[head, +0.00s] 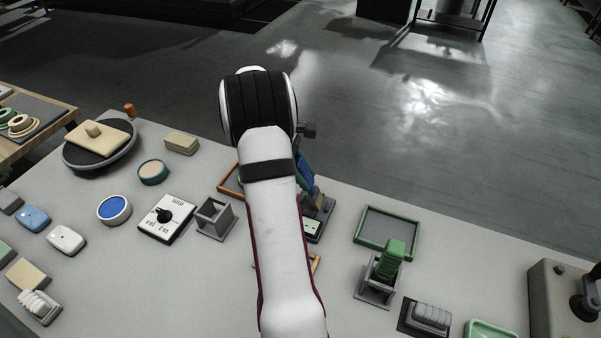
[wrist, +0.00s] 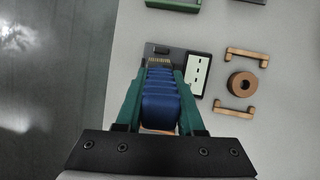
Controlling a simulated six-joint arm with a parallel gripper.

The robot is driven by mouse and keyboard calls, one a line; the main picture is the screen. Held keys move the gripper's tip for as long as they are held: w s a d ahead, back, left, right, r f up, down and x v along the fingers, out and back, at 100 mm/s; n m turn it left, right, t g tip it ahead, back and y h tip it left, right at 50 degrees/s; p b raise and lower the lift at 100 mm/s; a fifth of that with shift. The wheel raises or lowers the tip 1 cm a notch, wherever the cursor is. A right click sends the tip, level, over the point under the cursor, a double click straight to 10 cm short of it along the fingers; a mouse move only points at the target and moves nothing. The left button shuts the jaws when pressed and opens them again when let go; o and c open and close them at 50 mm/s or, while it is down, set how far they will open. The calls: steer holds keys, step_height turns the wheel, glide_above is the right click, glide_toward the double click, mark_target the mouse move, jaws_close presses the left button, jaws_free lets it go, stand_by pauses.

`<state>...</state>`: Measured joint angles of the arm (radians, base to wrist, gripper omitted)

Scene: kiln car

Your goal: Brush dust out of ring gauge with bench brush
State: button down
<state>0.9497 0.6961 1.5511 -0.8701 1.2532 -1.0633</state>
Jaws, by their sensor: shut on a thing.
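My gripper (wrist: 161,76) has green fingers shut on the blue ribbed handle of the bench brush (wrist: 160,108). The brush's far end is over or at a dark holder (wrist: 160,48) with a pale slotted panel (wrist: 198,73); I cannot tell if it touches. In the head view, part of the blue handle (head: 306,170) shows to the right of my arm, above the dark holder (head: 318,215). A brown ring, apparently the ring gauge (wrist: 233,82), lies on the table to the right of the gripper in the wrist view, between two wooden brackets (wrist: 262,54). My arm hides the ring in the head view.
A green-rimmed tray (head: 360,225) and a green-handled tool in a grey stand (head: 372,292) are right of my arm. A grey open box (head: 215,220) and a dial box (head: 165,217) are left. The table's far edge is close behind the holder.

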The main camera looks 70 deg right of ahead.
steer(key=shift+w, duration=0.7)
steer(key=shift+w, duration=0.5)
steer(key=shift+s, duration=0.65)
steer(key=shift+s, duration=0.6)
